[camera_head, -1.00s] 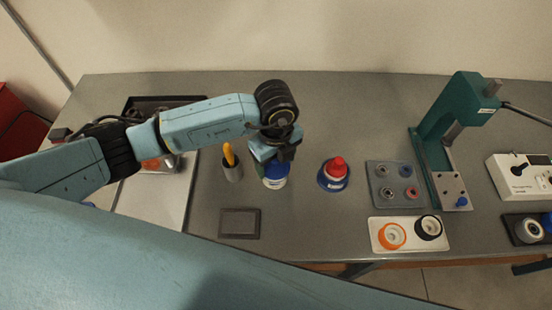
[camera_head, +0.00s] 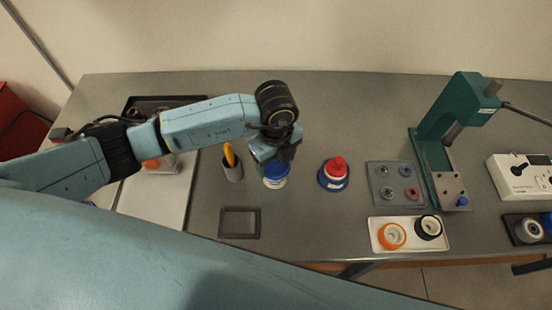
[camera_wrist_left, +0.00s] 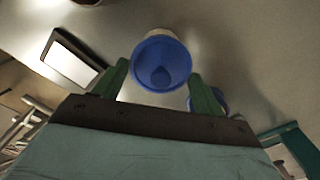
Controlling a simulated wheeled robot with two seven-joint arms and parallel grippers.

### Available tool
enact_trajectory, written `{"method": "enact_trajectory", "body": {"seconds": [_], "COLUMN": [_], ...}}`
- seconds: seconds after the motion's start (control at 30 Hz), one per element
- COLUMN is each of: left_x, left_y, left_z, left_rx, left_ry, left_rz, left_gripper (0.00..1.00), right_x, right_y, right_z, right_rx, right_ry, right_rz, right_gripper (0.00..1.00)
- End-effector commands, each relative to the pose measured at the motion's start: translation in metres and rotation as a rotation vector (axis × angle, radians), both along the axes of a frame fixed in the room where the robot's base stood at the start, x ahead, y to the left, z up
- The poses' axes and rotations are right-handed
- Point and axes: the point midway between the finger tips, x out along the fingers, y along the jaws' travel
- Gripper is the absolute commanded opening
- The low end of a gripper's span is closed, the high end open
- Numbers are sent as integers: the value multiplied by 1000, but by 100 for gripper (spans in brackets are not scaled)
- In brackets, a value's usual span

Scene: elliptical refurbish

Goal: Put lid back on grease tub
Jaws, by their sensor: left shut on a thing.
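The grease tub (camera_head: 274,184) is a small white tub standing on the grey bench, left of the middle. A round blue lid (camera_head: 277,169) shows at its top, partly hidden by my gripper. My left gripper (camera_head: 283,153) is over the tub, pointing down, and is shut on the blue lid. In the left wrist view the lid (camera_wrist_left: 162,64) is a blue disc between the two green fingers (camera_wrist_left: 159,72), with a pale rim behind it. I cannot tell whether the lid is fully seated. My right gripper is not in view.
A holder (camera_head: 233,168) with a yellow-handled tool stands close left of the tub. A blue dish with a red-capped item (camera_head: 335,172) stands to the right. A dark square tray (camera_head: 239,237) lies in front. A green press (camera_head: 440,150) is farther right.

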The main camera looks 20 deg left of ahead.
Motion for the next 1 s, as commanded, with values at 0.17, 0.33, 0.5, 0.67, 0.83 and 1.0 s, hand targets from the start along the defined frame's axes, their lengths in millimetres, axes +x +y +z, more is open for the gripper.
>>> {"method": "enact_trajectory", "body": {"seconds": [0.17, 0.33, 0.5, 0.67, 0.83, 1.0], "left_x": [0, 0, 0, 0, 0, 0], "left_y": [0, 0, 0, 0, 0, 0], "left_z": [-2, -2, -2, -2, -2, -2], "left_rx": [0, 0, 0, 1, 0, 0], "left_ry": [0, 0, 0, 1, 0, 0], "left_rz": [0, 0, 0, 0, 0, 0], "left_gripper": [49, 49, 49, 49, 49, 74], "right_x": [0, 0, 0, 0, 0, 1], "right_y": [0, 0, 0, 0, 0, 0], "right_z": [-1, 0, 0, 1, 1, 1], "right_rx": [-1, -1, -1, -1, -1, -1], "right_ry": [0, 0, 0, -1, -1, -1], "right_rz": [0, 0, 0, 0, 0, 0], "right_gripper": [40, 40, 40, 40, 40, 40]}}
